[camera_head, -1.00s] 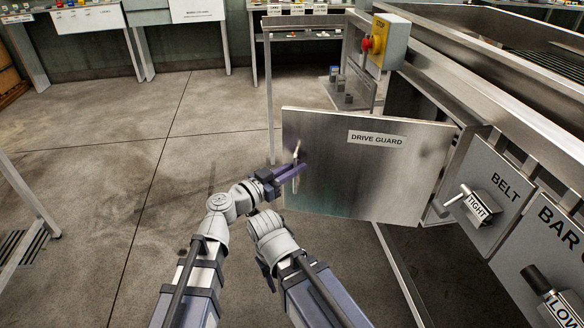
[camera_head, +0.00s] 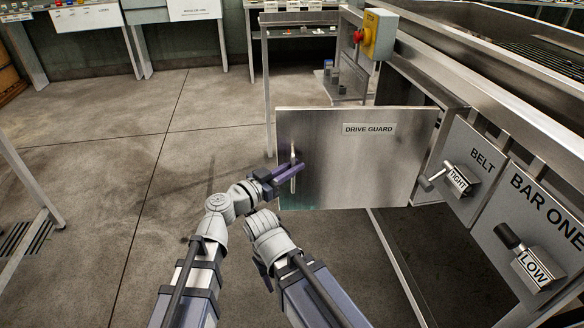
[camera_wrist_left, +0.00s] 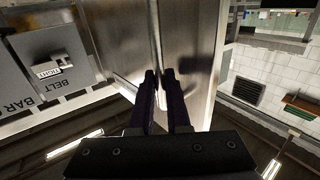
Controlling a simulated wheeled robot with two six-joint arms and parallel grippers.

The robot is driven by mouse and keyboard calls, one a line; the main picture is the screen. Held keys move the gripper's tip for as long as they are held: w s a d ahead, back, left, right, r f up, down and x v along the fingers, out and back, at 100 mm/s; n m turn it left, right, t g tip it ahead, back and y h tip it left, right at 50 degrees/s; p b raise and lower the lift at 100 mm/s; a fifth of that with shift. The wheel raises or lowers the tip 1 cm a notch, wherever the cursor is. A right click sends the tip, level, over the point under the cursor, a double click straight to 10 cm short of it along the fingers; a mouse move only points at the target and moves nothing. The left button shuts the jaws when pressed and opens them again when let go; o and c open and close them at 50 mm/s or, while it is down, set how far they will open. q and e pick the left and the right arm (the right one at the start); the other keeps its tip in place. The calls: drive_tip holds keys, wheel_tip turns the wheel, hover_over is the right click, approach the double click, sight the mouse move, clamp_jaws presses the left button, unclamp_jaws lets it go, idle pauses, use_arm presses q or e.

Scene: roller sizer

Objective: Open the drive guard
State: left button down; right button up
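The drive guard (camera_head: 355,165) is a shiny metal door panel with a "DRIVE GUARD" label. In the head view it stands swung out from the machine, its right edge near the frame. A slim upright handle (camera_head: 293,172) is near its left edge. My left gripper (camera_head: 291,171) is at this handle. In the left wrist view its two dark fingers (camera_wrist_left: 159,75) lie close on either side of the handle bar, shut on it. My right arm (camera_head: 305,285) shows at the bottom; its fingertips are not seen.
To the right are the BELT panel (camera_head: 457,148) with a lever at TIGHT and the BAR ONE panel (camera_head: 512,215) with a lever at LOW. A yellow-grey box (camera_head: 379,36) with a red button is above the guard. The floor (camera_head: 110,170) left of the guard is clear.

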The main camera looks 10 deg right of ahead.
use_arm(q)
drive_tip(key=c, duration=1.2)
unclamp_jaws()
drive_tip(key=shift+d, duration=0.2)
drive_tip(key=shift+o, duration=0.2)
drive_tip(key=v, duration=0.8)
